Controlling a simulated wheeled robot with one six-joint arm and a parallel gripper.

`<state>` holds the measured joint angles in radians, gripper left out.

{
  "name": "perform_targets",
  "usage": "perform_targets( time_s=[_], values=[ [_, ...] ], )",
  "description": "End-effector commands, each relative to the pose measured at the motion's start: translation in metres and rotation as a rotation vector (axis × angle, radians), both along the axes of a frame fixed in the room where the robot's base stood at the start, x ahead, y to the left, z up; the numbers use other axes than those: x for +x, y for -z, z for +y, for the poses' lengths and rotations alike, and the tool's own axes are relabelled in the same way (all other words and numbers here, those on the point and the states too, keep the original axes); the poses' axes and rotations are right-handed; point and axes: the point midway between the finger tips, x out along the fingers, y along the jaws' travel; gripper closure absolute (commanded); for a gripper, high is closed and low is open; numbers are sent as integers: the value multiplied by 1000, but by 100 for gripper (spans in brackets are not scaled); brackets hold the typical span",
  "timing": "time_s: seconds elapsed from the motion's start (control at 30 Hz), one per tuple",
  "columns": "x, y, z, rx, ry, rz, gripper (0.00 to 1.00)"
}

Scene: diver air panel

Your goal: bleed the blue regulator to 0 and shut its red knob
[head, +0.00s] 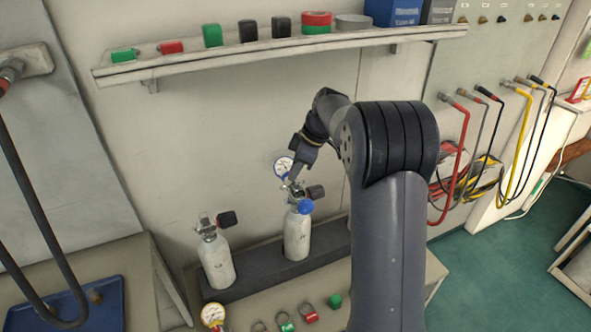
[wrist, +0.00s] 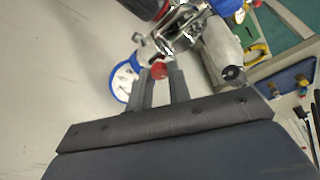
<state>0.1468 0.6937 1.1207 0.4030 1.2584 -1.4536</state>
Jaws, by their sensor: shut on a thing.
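The blue-rimmed regulator gauge (head: 284,167) sits above the right-hand silver cylinder (head: 297,238), with a blue cap (head: 306,207) at the valve. In the wrist view the gauge (wrist: 122,83) is at the left, seen partly behind my finger, its needle too small to read. The small red knob (wrist: 159,70) shows between the tips of my gripper (wrist: 161,80), which is shut on it. In the head view my gripper (head: 296,172) reaches down to the regulator from above, and the red knob is hidden there.
A second cylinder (head: 218,262) with a black knob stands to the left in the dark rack (head: 262,271). A loose yellow-rimmed gauge (head: 213,315) and small tags lie on the bench in front. A shelf (head: 270,48) runs above. Coloured hoses (head: 463,150) hang at the right.

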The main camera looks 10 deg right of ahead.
Motion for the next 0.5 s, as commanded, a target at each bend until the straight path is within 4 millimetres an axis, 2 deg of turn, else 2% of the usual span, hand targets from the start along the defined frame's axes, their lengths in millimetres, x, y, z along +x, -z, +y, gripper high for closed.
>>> perform_targets(
  time_s=[0.5],
  values=[
    [1,0,-1,-1,-47,-1,100]
  ],
)
